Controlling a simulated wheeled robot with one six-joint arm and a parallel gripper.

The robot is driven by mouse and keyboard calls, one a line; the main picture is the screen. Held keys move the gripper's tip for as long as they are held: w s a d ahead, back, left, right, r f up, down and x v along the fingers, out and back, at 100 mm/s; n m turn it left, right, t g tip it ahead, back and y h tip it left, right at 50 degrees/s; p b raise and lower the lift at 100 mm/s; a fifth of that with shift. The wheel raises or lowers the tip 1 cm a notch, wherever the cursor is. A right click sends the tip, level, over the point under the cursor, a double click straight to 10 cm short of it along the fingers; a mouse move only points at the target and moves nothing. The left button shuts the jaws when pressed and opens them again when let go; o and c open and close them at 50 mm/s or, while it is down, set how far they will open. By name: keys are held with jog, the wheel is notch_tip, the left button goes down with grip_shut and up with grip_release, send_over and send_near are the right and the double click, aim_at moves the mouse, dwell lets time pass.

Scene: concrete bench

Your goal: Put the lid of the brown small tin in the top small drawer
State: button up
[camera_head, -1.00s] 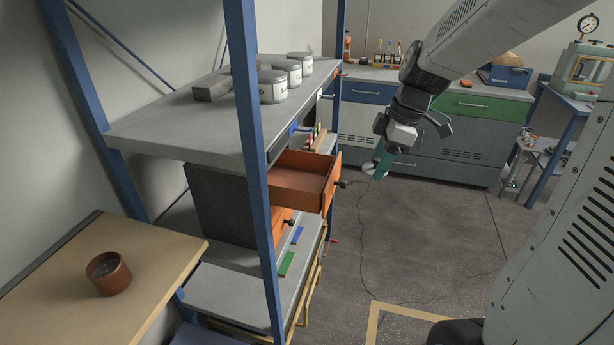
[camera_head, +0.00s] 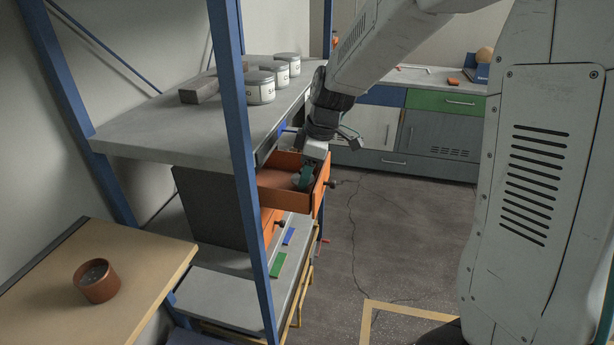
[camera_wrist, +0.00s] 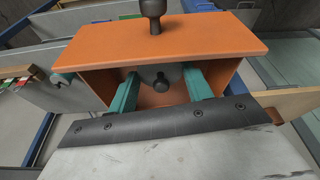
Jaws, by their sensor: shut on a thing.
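The brown small tin (camera_head: 97,284) stands open, without a lid, on the wooden table at the lower left. The top small drawer (camera_head: 321,190) is orange and pulled out from its cabinet; its front and dark knob show in the wrist view (camera_wrist: 150,47). My gripper (camera_head: 303,180) reaches down into the drawer from above. In the wrist view its teal fingers (camera_wrist: 160,88) are shut on the lid (camera_wrist: 148,74), a grey disc with a dark knob. The lid is inside the drawer's outline; whether it touches the drawer floor I cannot tell.
A second orange drawer (camera_head: 268,222) lies below the open one. Several grey-white jars (camera_head: 260,87) and a dark block (camera_head: 198,91) stand on the shelf above. A blue rack post (camera_head: 238,150) stands left of the drawer. The floor at the right is clear.

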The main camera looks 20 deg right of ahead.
jog(key=shift+f, duration=0.85)
jog(key=shift+f, duration=0.4)
jog(key=o, duration=1)
